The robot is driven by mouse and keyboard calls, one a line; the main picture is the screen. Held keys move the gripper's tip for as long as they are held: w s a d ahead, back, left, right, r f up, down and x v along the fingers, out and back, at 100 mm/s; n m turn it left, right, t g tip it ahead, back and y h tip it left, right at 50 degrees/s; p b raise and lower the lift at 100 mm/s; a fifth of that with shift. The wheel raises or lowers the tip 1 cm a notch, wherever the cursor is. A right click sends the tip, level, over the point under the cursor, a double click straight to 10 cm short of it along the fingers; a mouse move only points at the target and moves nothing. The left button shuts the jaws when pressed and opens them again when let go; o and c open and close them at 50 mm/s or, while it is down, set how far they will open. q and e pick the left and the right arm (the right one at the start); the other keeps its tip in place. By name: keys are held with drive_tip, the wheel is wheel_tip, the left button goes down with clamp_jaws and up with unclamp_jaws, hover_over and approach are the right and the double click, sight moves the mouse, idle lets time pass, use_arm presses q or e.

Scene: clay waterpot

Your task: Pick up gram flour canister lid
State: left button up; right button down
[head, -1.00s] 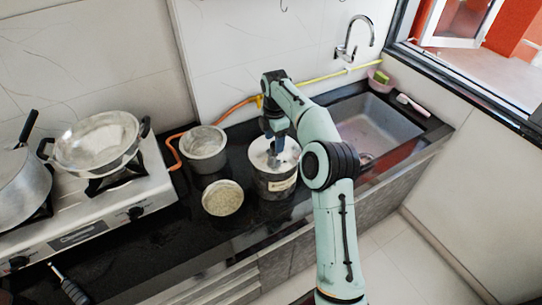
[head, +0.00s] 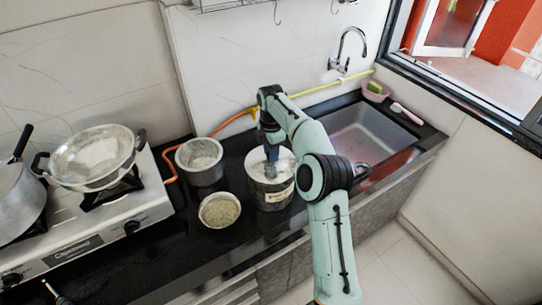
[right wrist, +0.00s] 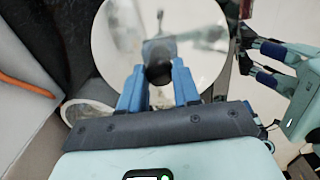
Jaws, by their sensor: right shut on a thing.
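My right gripper (head: 271,157) points down at the lid's middle. In the right wrist view the lid (right wrist: 112,50) is a shiny pale disc, and my right gripper's blue fingers (right wrist: 158,80) are shut on its dark knob (right wrist: 158,73). My left gripper (right wrist: 252,60) shows at the right of that view, its blue fingers apart and empty.
A stove (head: 150,215) with a steel pan (head: 92,180) is further left. The sink (head: 352,128) lies right, behind my arm.

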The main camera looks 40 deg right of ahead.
wheel_tip(320, 180, up, 10)
drive_tip(key=shift+f, duration=0.15)
idle(0.5)
